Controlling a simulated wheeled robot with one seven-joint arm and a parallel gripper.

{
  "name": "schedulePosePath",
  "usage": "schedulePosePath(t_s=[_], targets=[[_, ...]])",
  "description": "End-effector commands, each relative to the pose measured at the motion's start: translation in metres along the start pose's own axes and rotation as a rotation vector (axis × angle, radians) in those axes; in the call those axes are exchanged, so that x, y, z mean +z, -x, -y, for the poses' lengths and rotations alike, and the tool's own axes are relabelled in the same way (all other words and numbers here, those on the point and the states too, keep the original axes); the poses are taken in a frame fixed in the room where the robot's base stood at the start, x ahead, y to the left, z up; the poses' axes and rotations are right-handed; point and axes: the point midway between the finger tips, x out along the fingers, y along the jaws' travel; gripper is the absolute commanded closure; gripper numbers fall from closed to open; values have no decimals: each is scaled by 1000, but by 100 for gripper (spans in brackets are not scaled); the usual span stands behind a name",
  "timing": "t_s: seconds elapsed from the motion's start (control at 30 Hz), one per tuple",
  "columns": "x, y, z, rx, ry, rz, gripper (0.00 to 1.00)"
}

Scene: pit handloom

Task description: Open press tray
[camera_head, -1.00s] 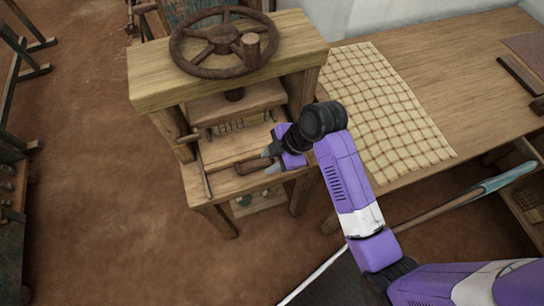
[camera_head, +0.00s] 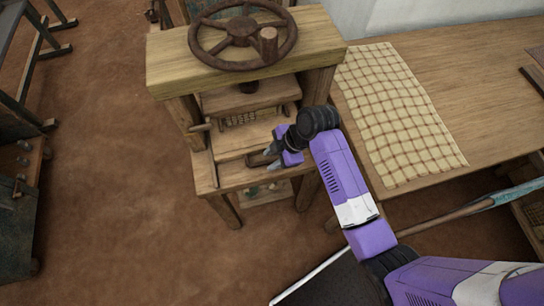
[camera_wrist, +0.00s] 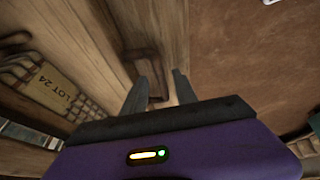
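The wooden press stands at the upper middle of the head view, with a dark spoked wheel (camera_head: 243,40) on its thick top beam (camera_head: 175,72). The press tray (camera_head: 235,142) is a wooden board low in the press, with a dark handle (camera_head: 256,160) at its front. My gripper (camera_head: 271,157) is at the handle, at the tray's front right. In the wrist view my gripper (camera_wrist: 160,80) has its two fingers apart. The brown handle (camera_wrist: 146,64) shows between and just beyond them; I cannot tell whether they touch it.
A table (camera_head: 450,80) with a checked cloth (camera_head: 400,115) stands right of the press. A labelled bundle (camera_wrist: 55,85) lies inside the press. A long pole (camera_head: 445,213) crosses the lower right.

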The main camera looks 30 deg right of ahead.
Motion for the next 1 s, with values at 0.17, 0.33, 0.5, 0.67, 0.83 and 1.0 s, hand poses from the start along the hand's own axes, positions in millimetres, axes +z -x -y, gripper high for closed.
schedulePosePath(t_s=[0.17,0.33,0.5,0.67,0.83,1.0], targets=[[0,0,0,0,0,0,72],[0,0,0,0,0,0,100],[0,0,0,0,0,0,100],[0,0,0,0,0,0,100],[0,0,0,0,0,0,100],[0,0,0,0,0,0,100]])
